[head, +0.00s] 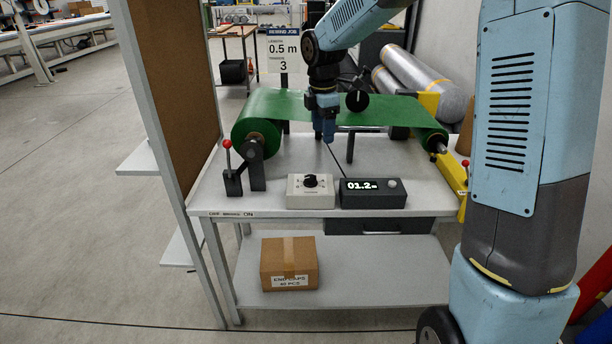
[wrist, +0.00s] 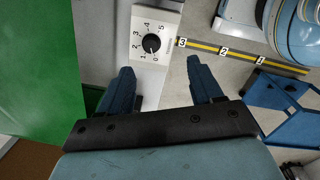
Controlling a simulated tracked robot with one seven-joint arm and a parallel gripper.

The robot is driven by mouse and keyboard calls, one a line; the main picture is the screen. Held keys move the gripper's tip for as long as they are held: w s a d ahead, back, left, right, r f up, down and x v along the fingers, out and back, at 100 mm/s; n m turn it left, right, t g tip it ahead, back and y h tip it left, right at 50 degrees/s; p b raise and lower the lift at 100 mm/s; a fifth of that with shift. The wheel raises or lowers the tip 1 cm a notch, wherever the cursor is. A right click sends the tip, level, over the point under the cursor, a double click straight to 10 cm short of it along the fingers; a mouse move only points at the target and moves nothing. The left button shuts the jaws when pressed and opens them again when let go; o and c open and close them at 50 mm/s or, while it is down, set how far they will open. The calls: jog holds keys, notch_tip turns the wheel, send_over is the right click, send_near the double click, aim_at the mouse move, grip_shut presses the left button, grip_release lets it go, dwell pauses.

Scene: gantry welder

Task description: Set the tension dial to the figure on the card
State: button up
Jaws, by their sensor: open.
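The card (head: 283,52) behind the bench reads length 0.5 m and tension 3. The tension dial (head: 311,181) is a black knob on a small pale box at the bench's front edge. In the wrist view the knob (wrist: 151,44) sits inside a scale numbered 0 to 5, and its white mark appears to point near 0. My gripper (head: 324,140) hangs above the bench, behind and above the dial, in front of the green roll. In the wrist view my gripper (wrist: 158,70) is open and empty, its fingers apart, with the dial beyond the fingertips.
A dark counter (head: 373,193) reading 01.2 m, with a pale button, stands right of the dial box. A red-knobbed lever (head: 229,165) stands left. Green material (head: 300,106) stretches between rollers behind. A cardboard box (head: 290,262) sits on the lower shelf.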

aim_at(311, 177)
jog(key=w+a+f+n, duration=0.1)
jog(key=f, duration=0.4)
jog(key=w+a+f, duration=0.1)
jog(key=f, duration=0.5)
jog(key=a+f+n, duration=0.1)
jog(key=f, duration=0.5)
jog(key=shift+w+f+n+g, duration=0.2)
jog(key=shift+w+n+g, duration=0.1)
jog(key=shift+w, duration=0.1)
jog(key=shift+c, duration=0.4)
